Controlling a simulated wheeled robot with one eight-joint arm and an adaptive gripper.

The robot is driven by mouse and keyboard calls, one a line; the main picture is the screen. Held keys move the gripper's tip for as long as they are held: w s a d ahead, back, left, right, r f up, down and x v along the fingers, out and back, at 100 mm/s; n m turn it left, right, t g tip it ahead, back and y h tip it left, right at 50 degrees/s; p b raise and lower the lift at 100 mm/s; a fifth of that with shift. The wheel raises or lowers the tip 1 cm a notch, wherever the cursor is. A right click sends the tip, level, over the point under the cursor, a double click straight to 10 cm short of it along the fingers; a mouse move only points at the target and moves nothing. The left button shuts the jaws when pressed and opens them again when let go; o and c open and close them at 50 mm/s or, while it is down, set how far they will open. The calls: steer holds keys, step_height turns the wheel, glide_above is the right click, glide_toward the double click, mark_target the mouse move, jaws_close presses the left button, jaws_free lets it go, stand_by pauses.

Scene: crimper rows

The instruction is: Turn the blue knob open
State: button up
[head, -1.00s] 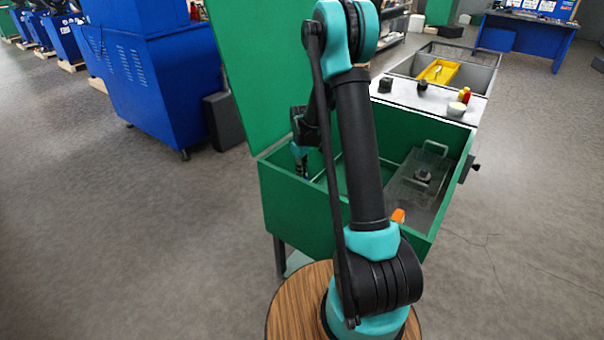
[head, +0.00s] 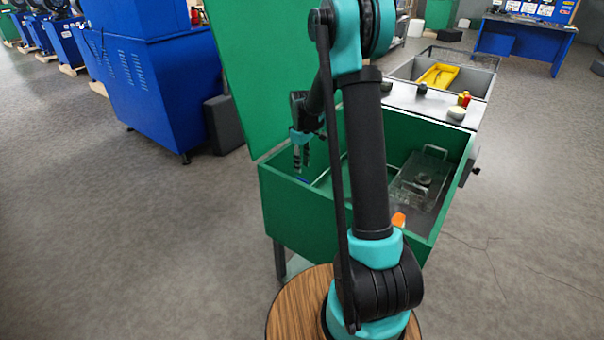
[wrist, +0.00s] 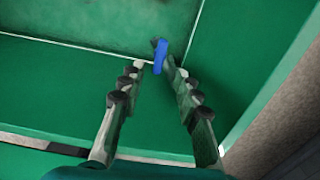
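The blue knob (wrist: 159,56) is a small upright blue bar near the inside corner of the green box (head: 300,207). In the wrist view it lies just beyond and between the tips of my gripper (wrist: 154,67). The two dark, jointed fingers are apart with a gap between them, and the right tip looks close to the knob; I cannot tell whether it touches. In the head view my gripper (head: 302,165) points down into the left part of the box, with a bit of blue just below its tips.
The box's green lid (head: 262,65) stands open behind my arm. A clear tray with a handle (head: 420,180) and an orange piece (head: 398,220) are at the box's right. A grey counter with a yellow tray (head: 438,76) stands behind. Box walls surround my gripper closely.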

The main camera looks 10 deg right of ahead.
steer(key=shift+r, duration=2.65)
